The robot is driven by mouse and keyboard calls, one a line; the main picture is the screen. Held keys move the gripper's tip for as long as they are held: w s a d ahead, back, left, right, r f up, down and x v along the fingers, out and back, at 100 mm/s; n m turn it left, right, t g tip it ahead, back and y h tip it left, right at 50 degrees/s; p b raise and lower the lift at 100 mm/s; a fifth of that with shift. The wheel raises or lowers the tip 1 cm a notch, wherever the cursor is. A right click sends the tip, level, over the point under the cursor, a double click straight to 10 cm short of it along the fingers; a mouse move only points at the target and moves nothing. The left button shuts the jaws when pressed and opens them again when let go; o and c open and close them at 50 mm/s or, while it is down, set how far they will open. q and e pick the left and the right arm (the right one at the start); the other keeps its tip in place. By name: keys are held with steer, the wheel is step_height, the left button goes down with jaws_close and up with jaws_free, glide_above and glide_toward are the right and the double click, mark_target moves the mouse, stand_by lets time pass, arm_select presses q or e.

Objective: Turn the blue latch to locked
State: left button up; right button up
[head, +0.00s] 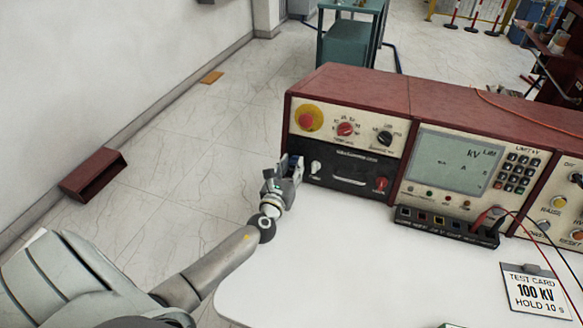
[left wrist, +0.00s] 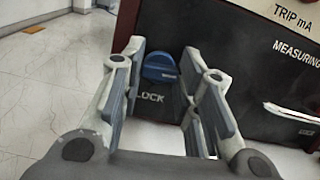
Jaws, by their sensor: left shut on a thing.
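The blue latch (left wrist: 159,66) shows in the left wrist view as a round blue knob on the dark front panel. In the head view the gripper hides the latch. I cannot tell its exact turn angle. My right gripper is in neither view.
The red-topped test console (head: 345,86) has knobs, a red stop button (head: 306,121), a display (head: 455,160) and a keypad. Test leads are plugged in at its right. The white table (head: 350,270) is mostly clear, with a test card (head: 536,291) at right.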

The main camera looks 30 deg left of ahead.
arm_select(q)
steer(key=n+y, duration=0.1)
steer(key=n, duration=0.3)
steer(key=shift+d+n+g+b, duration=0.1)
steer(key=shift+n+g+b, duration=0.2)
steer(key=shift+n+b, duration=0.1)
steer(key=n+g+y, duration=0.1)
steer(key=n, duration=0.4)
steer(key=n+g+p, duration=0.1)
steer(key=n, duration=0.4)
steer(key=shift+r+y, duration=0.1)
steer(key=shift+y, duration=0.2)
steer(key=shift+n+g+p, duration=0.5)
steer(key=shift+n+p, duration=0.2)
steer(key=shift+n, duration=1.4)
steer(key=o, duration=1)
